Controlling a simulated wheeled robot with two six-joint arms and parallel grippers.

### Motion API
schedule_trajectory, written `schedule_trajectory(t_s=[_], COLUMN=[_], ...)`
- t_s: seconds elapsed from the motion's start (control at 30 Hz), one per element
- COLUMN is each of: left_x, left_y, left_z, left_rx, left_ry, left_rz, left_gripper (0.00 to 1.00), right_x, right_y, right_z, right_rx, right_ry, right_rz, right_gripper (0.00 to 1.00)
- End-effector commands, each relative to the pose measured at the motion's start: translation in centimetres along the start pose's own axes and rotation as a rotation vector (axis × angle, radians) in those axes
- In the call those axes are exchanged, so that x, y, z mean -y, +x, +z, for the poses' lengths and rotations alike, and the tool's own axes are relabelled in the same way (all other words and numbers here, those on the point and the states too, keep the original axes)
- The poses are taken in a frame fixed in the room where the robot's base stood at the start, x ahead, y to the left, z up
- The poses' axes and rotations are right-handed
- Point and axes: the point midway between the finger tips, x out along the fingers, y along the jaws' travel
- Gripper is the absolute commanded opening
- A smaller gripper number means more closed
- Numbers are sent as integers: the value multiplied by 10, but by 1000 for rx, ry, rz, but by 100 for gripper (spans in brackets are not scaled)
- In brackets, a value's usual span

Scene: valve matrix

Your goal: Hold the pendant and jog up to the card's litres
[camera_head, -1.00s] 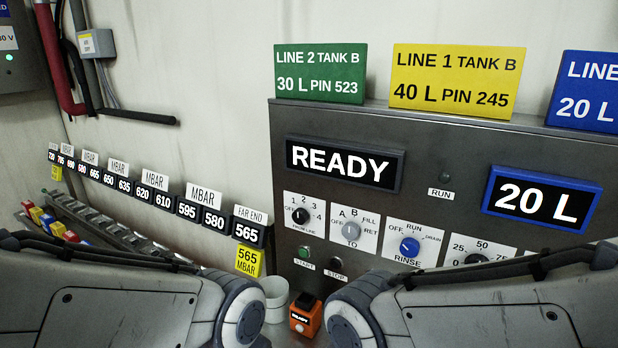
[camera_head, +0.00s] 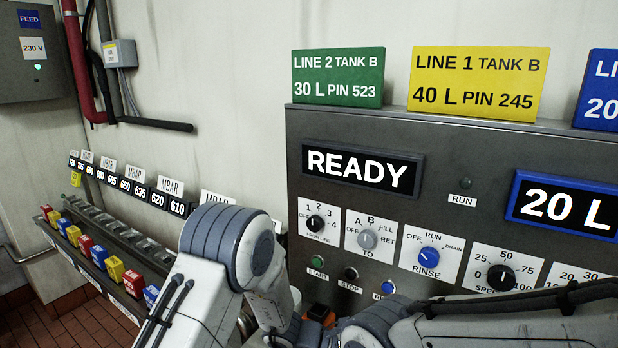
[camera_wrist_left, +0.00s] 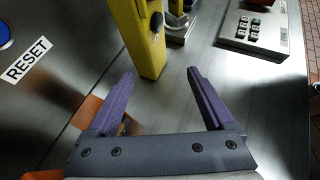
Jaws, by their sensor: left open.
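My left gripper (camera_wrist_left: 160,95) is open and empty in the left wrist view, above a grey metal surface. A yellow upright body (camera_wrist_left: 145,45) with a black knob stands just beyond the fingertips; I cannot tell whether it is the pendant. An orange part (camera_wrist_left: 92,110) shows beside and behind the left finger. In the head view an orange box (camera_head: 319,312) is mostly hidden by my arms. The cards are green, 30 L (camera_head: 338,78), yellow, 40 L (camera_head: 478,82), and blue (camera_head: 598,92), cut off. The blue-framed display (camera_head: 568,206) reads 20 L. My right gripper is out of view.
The panel display (camera_head: 361,172) reads READY above selector knobs and START and STOP buttons. In the left wrist view a keypad (camera_wrist_left: 255,28) lies at the upper right. A rack of coloured blocks (camera_head: 105,262) runs along the wall at left.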

Motion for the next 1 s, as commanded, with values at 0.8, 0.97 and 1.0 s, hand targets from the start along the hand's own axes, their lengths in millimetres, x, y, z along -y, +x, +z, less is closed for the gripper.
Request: schedule_trajectory(t_s=[0.8, 0.97, 1.0], left_x=[-13, -15, -15], left_y=[91, 101, 103], left_z=[-10, -8, -8], left_rx=[17, 16, 16], left_ry=[-53, -55, -55], left_rz=[36, 38, 38], left_gripper=[86, 86, 86], right_x=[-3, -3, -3], right_y=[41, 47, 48], right_z=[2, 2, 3], right_rx=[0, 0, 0], right_ry=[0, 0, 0], right_rz=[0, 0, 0], right_gripper=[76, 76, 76])
